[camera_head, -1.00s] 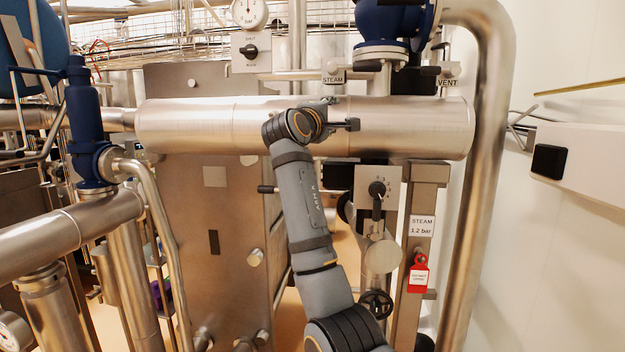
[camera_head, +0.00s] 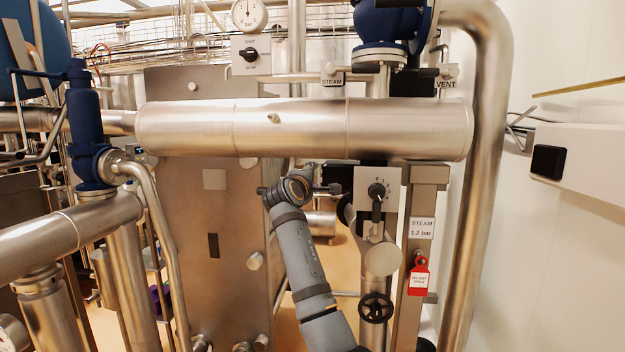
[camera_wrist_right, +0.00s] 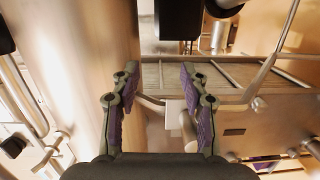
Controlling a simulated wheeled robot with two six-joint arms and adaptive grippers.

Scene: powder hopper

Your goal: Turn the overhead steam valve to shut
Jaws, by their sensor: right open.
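The overhead steam valve shows only in part: a STEAM label plate (camera_head: 332,81) hangs above the big steel pipe, with a dark lever grip (camera_head: 366,68) to its right. A VENT label (camera_head: 446,85) is further right. My right gripper (camera_head: 328,190) is below the pipe and well below the STEAM plate, apart from it; its fingers are small and unclear there. In the right wrist view the right gripper (camera_wrist_right: 160,70) is open, with purple pads and nothing between its fingers. My left gripper is not in view.
The thick horizontal pipe (camera_head: 290,126) lies between my right gripper and the STEAM plate. A panel with a black selector (camera_head: 376,190) is right of the gripper. A red tag (camera_head: 419,277) hangs on a post. A white wall (camera_head: 560,260) bounds the right.

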